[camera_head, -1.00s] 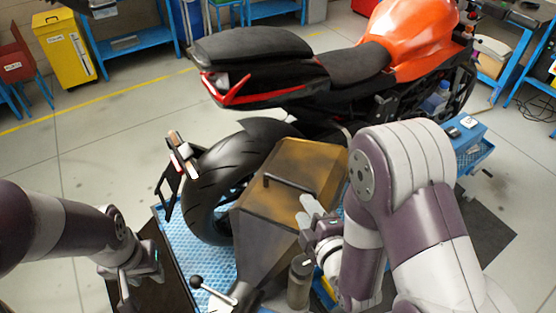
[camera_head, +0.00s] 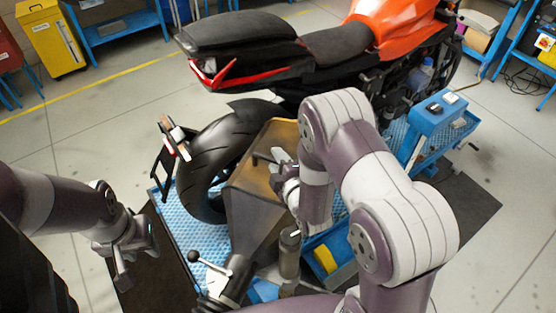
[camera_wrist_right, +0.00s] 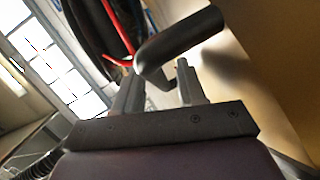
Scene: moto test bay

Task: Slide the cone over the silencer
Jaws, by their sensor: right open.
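The cone (camera_head: 250,210) is a brownish-yellow, box-like hood narrowing toward the front, standing beside the rear tyre. A black bar handle (camera_head: 261,157) is on its upper face. My right gripper (camera_head: 279,168) is open at the handle's right end. In the right wrist view the dark handle (camera_wrist_right: 185,42) crosses just beyond and between the open fingers (camera_wrist_right: 160,92), and the cone's tan wall (camera_wrist_right: 275,50) fills the right side. I cannot make out the silencer; the cone and my right arm cover that area. My left gripper (camera_head: 122,268) hangs away from the cone at the left.
The motorcycle (camera_head: 300,50) stands behind the cone, its rear tyre (camera_head: 215,160) close on the left. A lever with a black knob (camera_head: 194,256) and a grey-brown cylinder (camera_head: 289,258) are in front. A blue tray (camera_head: 335,250) lies right.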

